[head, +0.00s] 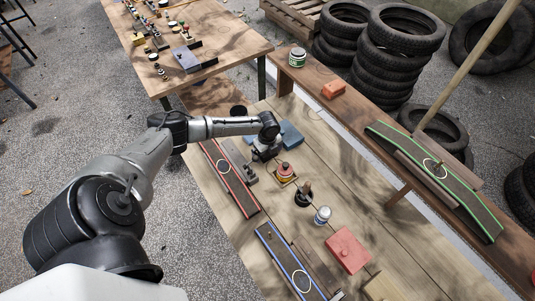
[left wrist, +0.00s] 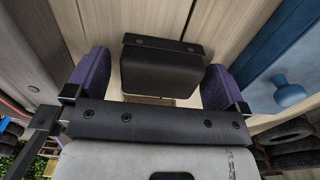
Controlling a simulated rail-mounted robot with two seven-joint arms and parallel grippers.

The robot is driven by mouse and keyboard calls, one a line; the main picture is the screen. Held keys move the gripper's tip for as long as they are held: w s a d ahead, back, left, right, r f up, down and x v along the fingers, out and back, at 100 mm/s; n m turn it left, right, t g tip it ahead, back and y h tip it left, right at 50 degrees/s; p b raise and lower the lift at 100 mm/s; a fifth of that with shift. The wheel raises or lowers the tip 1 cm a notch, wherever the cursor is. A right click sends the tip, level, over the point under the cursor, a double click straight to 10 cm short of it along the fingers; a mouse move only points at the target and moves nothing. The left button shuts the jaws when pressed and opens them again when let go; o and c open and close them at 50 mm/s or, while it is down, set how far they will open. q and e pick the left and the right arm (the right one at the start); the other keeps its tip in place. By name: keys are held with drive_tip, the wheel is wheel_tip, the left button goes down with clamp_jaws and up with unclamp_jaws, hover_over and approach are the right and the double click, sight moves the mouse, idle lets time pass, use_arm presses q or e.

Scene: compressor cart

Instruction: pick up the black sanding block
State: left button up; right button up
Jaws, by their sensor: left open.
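The black sanding block (left wrist: 162,72) shows in the left wrist view between my two purple fingertips. It is a dark block with a wider, flat strip along its far edge. My left gripper (left wrist: 158,80) is open, with one finger on each side of the block. A small gap shows on the left; on the right the block and finger look very close, and I cannot tell if they touch. In the head view my left gripper (head: 265,152) is low over the wooden table, and it largely hides the block. My right gripper is not in view.
A blue block (head: 291,135) with a knob lies just right of the gripper. A red-edged sanding strip (head: 231,178) and a red-yellow knobbed item (head: 285,171) are close by. A blue-edged strip (head: 287,262), white jar (head: 322,215) and red block (head: 347,250) lie nearer.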

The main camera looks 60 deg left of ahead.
use_arm(q)
drive_tip(key=shift+f, duration=0.25)
drive_tip(key=shift+c, duration=0.2)
drive_tip(key=c, duration=0.9)
drive_tip(key=shift+r, duration=0.1)
drive_tip(key=shift+r, duration=0.45)
drive_tip(key=r, duration=0.2)
drive_tip(key=d+r, duration=0.1)
drive_tip(key=shift+w+r+p, duration=0.35)
drive_tip(key=shift+r+p, duration=0.05)
drive_tip(key=w+d+r, duration=0.6)
drive_tip(key=d, duration=0.2)
drive_tip(key=shift+w, duration=0.15)
drive_tip(key=shift+d+r, duration=0.1)
drive_tip(key=shift+d, duration=0.05)
